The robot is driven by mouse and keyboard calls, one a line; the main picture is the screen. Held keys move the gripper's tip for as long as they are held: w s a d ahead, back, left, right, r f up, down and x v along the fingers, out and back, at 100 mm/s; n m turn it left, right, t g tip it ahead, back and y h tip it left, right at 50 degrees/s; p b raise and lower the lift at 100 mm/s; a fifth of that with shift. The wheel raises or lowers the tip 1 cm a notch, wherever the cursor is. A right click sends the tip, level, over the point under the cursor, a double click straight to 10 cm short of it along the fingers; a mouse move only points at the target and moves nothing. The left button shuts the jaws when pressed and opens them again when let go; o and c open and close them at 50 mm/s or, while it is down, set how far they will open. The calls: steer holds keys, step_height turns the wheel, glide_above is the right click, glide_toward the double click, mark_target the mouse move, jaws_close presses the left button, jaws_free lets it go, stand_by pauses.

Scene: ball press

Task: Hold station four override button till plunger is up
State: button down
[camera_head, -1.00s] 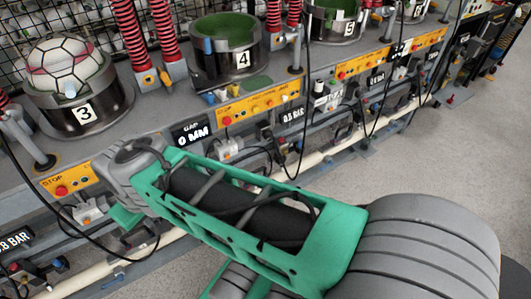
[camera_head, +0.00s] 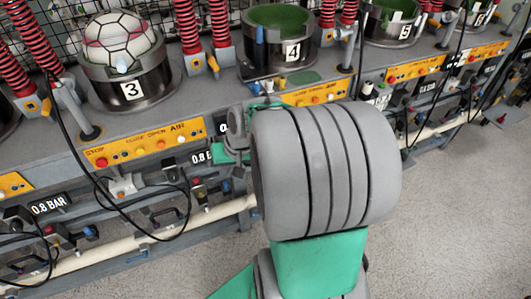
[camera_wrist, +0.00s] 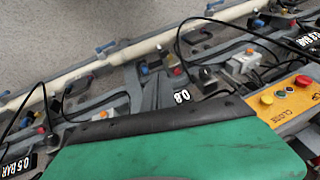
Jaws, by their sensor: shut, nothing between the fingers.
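Station four's mould (camera_head: 278,60) stands at upper middle in the head view, marked 4, with an empty green-lined bowl. Its yellow button panel (camera_head: 318,93) is partly covered by my arm, and I cannot tell which button is the override. No plunger can be made out at this station. My gripper (camera_head: 230,152) is shut and empty, low in front of the bench between the station three and four panels, mostly hidden behind my arm. In the wrist view a green part of mine fills the bottom; a yellow panel (camera_wrist: 294,102) with several buttons is at right.
Station three's mould (camera_head: 128,92) holds a white ball (camera_head: 118,42); its panel (camera_head: 142,145) is below. Black cables and valves hang along the bench front above a cream pipe (camera_head: 130,246). The floor (camera_head: 440,200) at right is clear.

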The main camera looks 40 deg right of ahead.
steer(key=s+d+f+m+t+b, duration=0.1)
steer(key=d+f+m+t, duration=0.2)
steer(key=d, duration=0.7)
steer(key=s+d+f+m+t+b, duration=0.1)
steer(key=s+d+f+m+t, duration=0.1)
steer(key=d+f+m, duration=0.5)
step_height(320, 180, down, 5)
steer(key=d+t, duration=0.1)
steer(key=d, duration=0.1)
steer(key=shift+s+d+f+h, duration=0.2)
steer(key=shift+d+h, duration=0.1)
steer(key=shift+d, duration=0.1)
steer(key=shift+w, duration=0.1)
steer(key=w+d+b, duration=0.2)
steer(key=w, duration=0.6)
steer(key=shift+w+d+b, duration=0.2)
steer(key=shift+b, duration=0.1)
steer(key=shift+w+d, duration=0.1)
steer(key=shift+w, duration=0.3)
